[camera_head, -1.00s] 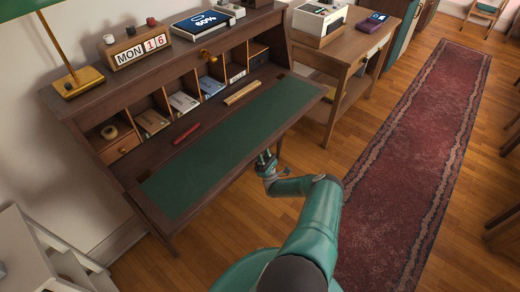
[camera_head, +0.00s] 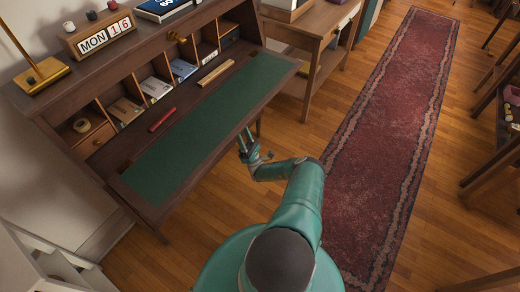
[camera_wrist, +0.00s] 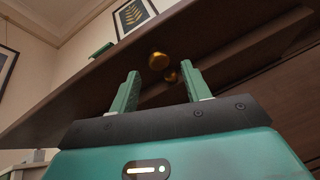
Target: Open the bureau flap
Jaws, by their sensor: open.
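The bureau flap (camera_head: 196,130) is folded down in the head view, with its green writing surface facing up and the pigeonholes behind it exposed. In the wrist view, the flap's dark brown underside (camera_wrist: 90,82) slants overhead. A brass knob (camera_wrist: 158,61) shows on it, with a second, smaller brass piece (camera_wrist: 171,76) close by. My gripper (camera_head: 244,143) is just outside the flap's front edge. In the wrist view my gripper (camera_wrist: 160,84) is open, its green fingers apart and empty. The knob appears beyond and between the fingertips; I cannot tell whether anything touches.
A red pen (camera_head: 162,120) and a wooden ruler (camera_head: 216,73) lie inside the bureau. A date block (camera_head: 104,36) and a brass lamp base (camera_head: 42,75) stand on top. A side table (camera_head: 318,58) is at the right. Wooden floor and a red runner (camera_head: 385,140) are clear.

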